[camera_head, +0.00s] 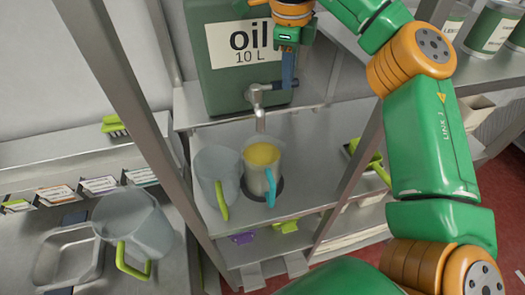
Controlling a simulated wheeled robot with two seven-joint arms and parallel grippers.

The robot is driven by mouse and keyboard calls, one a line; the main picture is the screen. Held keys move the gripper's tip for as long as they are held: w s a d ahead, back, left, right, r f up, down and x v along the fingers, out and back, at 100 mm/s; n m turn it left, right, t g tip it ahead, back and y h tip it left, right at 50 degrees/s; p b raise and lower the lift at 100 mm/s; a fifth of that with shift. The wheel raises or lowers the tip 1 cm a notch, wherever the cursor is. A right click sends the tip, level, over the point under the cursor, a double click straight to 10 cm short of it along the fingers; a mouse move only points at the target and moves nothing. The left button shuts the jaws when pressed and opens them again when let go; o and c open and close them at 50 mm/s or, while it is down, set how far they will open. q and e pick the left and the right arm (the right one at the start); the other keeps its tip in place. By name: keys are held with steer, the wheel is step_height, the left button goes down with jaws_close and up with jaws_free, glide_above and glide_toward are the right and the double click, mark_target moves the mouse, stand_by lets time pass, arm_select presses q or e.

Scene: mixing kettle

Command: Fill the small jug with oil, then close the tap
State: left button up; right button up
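The small jug with the blue handle (256,184) stands upright on the shelf below the tap (262,92), with yellow oil (262,154) inside near its top. The tap is at the bottom front of the dark green oil container (222,58), labelled "oil 10 L". I cannot tell whether oil is flowing. My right gripper (288,84) points down beside the tap, just right of its body. Its fingers look narrow and partly merge with the tap, so I cannot tell whether they are open or touching it. My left gripper is not in view.
A clear jug with a green handle (216,172) stands left of the small jug. A larger clear jug (134,228) stands at lower left by a metal tray (62,255). Metal posts (113,80) frame the shelf. Labelled containers (490,28) stand at upper right.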

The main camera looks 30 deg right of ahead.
steer(key=r, duration=0.1)
steer(key=w+r, duration=0.1)
steer(key=r, duration=0.1)
steer(key=shift+w+d+r, duration=0.15)
steer(key=shift+w+r, duration=0.05)
steer(key=shift+w, duration=0.05)
steer(key=v, duration=0.3)
steer(key=shift+s+f, duration=0.1)
steer(key=shift+s, duration=0.15)
stand_by(0.3)
steer(key=shift+s, duration=0.1)
